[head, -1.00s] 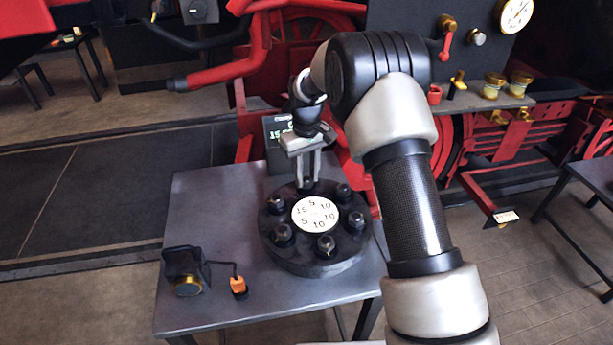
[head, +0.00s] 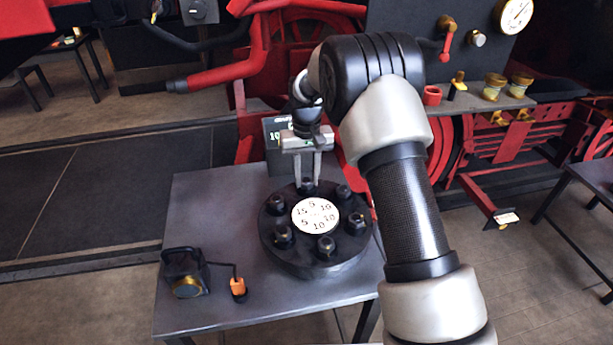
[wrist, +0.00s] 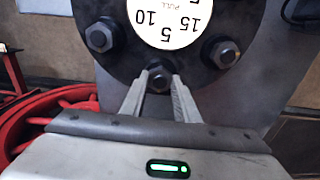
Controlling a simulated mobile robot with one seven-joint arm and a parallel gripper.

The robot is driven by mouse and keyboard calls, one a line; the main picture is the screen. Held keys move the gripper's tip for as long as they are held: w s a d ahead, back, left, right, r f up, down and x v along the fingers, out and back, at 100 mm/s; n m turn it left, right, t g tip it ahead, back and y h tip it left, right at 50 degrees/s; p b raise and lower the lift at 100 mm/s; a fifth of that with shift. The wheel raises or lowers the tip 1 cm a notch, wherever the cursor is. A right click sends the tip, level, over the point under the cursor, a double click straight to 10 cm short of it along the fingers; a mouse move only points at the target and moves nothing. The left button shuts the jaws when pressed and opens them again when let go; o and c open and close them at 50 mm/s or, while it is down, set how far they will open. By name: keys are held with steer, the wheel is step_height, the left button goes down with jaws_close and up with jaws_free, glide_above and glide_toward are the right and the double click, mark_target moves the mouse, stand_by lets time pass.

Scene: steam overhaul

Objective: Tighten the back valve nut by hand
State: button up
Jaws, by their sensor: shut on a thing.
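The valve cover (head: 315,255) is a round black flange on the grey table, with a white numbered dial (head: 316,216) at its middle and several black nuts around it. The back nut (head: 308,187) stands at the far side of the flange; in the wrist view the same back nut (wrist: 160,79) sits between the fingertips. My gripper (head: 308,178) points down over it, its two fingers closed on the nut's sides. In the wrist view my gripper (wrist: 160,86) shows a finger on each side of the nut.
A black device with a brass ring (head: 187,287) and an orange-tipped lead (head: 237,287) sit at the table's front left. Red locomotive parts (head: 270,70) stand behind.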

mark_target(307, 179)
steer(key=o, duration=1)
steer(key=shift+o, duration=0.2)
step_height(307, 179, up, 18)
steer(key=shift+f, duration=0.25)
steer(key=shift+r+p, duration=0.1)
steer(key=shift+p, duration=0.2)
steer(key=s+d+r+m+t+p, duration=0.1)
steer(key=s+d+r, duration=0.3)
steer(key=s+r, duration=0.3)
steer(key=s+d+r+t+p, duration=0.1)
steer(key=s+d+r+t, duration=0.1)
steer(key=s+d+r, duration=0.35)
steer(key=s+d+f+t, duration=0.1)
steer(key=s, duration=0.9)
steer(key=s+d+f+m+t+p, duration=0.1)
steer(key=s+d, duration=0.1)
steer(key=s, duration=0.9)
steer(key=shift+s+d+t, duration=0.15)
steer(key=shift+s+t, duration=0.15)
